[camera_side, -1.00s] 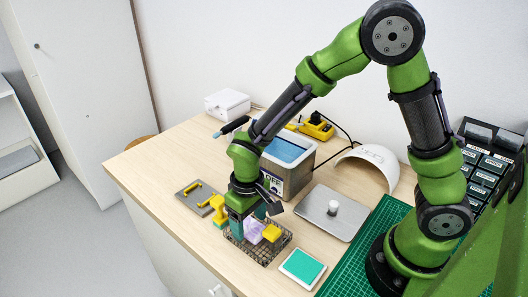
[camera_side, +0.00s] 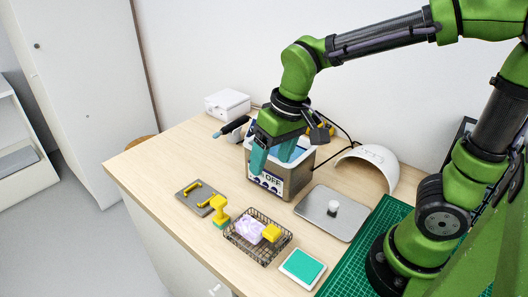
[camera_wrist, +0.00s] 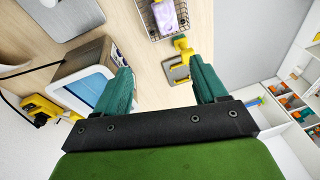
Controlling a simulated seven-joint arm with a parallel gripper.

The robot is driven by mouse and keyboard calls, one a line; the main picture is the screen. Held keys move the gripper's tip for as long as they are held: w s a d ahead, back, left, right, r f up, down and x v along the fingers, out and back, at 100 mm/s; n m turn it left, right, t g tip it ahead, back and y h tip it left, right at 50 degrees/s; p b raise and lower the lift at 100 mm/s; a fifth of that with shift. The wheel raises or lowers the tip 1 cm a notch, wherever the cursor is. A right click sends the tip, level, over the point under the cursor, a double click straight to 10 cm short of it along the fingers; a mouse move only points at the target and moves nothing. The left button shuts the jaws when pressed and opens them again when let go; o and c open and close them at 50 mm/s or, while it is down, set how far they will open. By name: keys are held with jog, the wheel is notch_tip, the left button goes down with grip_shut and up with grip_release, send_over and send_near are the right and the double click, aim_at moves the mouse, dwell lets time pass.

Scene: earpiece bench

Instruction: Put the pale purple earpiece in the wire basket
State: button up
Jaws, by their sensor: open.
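The pale purple earpiece (camera_side: 249,228) lies inside the wire basket (camera_side: 263,262), in its left part, beside a yellow piece (camera_side: 271,233). The wrist view shows the earpiece (camera_wrist: 166,17) and part of the basket (camera_wrist: 147,29) at the top edge. My gripper (camera_side: 273,158) is raised behind the basket, in front of the water-filled box, apart from the earpiece. In the wrist view my gripper (camera_wrist: 160,75) has its teal fingers wide apart with nothing between them.
A white-rimmed box of blue liquid (camera_side: 299,182) stands behind the basket. A yellow-handled stamp (camera_side: 219,207) and a grey plate with a yellow handle (camera_side: 196,200) lie left.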

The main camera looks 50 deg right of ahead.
jog(key=s+d+r+m+t, duration=0.2)
jog(key=s+d+r+t, duration=0.2)
jog(key=s, duration=0.3)
jog(key=shift+d+r+t+y, duration=0.4)
jog(key=shift+d+t, duration=0.1)
jog(key=shift+d, duration=0.2)
